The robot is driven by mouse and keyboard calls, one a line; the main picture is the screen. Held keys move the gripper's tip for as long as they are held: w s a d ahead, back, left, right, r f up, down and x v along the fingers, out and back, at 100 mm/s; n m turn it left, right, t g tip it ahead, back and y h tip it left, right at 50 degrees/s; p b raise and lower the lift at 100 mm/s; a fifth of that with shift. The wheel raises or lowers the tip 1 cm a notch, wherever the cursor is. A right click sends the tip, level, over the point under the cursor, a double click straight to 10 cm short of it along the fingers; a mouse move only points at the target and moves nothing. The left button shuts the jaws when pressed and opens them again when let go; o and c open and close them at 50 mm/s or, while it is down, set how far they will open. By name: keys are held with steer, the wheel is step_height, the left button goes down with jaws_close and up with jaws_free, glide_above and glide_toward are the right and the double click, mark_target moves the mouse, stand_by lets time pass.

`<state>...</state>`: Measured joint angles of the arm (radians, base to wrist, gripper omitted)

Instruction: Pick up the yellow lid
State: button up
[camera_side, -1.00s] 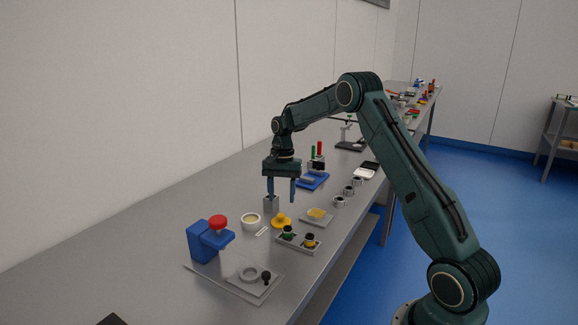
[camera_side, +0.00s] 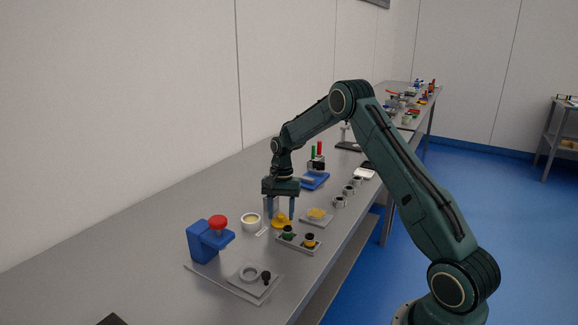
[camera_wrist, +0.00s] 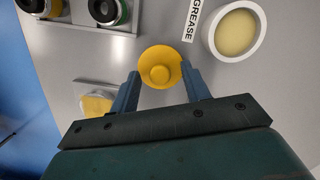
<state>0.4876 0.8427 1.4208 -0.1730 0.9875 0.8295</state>
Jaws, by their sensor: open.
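The yellow lid (camera_side: 282,222) is a round disc with a raised knob, lying on the grey bench. It also shows in the wrist view (camera_wrist: 160,68), just beyond and between the fingertips. My gripper (camera_side: 280,215) is open, pointing down with its two blue fingers low over the lid. In the wrist view my gripper (camera_wrist: 160,82) has one finger on each side of the lid's near part. Nothing is held. I cannot tell whether the fingers touch the lid.
A white tub (camera_side: 251,222) with pale contents stands left of the lid, beside a GREASE label (camera_wrist: 192,20). A grey carrier (camera_side: 298,243) with green and yellow-ringed tubs is in front. A plate with yellow stuff (camera_side: 317,216) lies right. A blue press (camera_side: 207,243) stands nearer.

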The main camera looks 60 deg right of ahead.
mark_target(281, 214)
steer(key=shift+c, duration=0.2)
jaws_close()
steer(key=shift+r, duration=0.2)
step_height(281, 214, up, 10)
steer(key=shift+f, duration=0.15)
stand_by(0.8)
stand_by(0.4)
steer(key=w+a, duration=0.6)
steer(key=w, duration=0.1)
